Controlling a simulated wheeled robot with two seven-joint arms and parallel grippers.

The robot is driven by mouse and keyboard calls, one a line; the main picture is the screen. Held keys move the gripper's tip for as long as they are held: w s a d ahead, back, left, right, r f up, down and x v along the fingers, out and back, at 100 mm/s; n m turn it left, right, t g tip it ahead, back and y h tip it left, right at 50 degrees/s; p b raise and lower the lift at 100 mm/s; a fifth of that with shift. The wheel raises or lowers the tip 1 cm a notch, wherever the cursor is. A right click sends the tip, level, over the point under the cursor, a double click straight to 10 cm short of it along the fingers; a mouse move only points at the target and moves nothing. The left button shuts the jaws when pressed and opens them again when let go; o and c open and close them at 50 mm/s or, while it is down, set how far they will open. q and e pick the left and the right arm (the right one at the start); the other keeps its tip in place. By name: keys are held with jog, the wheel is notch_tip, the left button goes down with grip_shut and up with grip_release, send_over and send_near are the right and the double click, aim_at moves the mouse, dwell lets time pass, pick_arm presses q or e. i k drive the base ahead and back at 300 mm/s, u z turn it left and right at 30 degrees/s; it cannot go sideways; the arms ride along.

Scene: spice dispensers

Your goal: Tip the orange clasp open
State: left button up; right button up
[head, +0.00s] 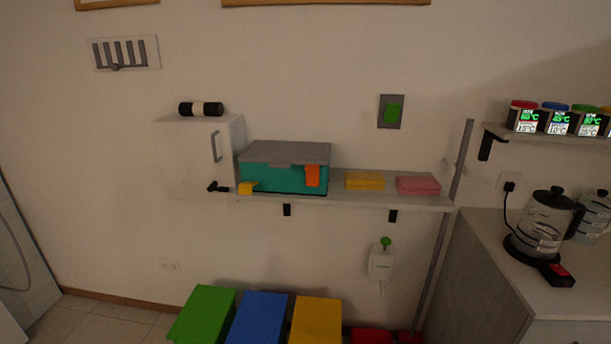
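The orange clasp (312,176) is on the front of a teal box (268,179) with a grey lid (287,152), near the box's right end. The lid looks closed and the clasp lies flat against the front, hanging from the lid's edge. The box stands on a wall shelf (370,199). Neither of my grippers shows in the head view.
A white cabinet (190,155) with a handle stands left of the box. A small yellow block (247,188) sits at the box's front left corner. A yellow sponge (364,181) and a pink sponge (418,185) lie to the right. A counter (560,260) with a kettle (546,222) is at the right.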

aim_at(312, 171)
jog(key=k, duration=1.25)
jog(key=z, duration=0.9)
jog(key=i, duration=1.35)
jog(key=u, duration=0.15)
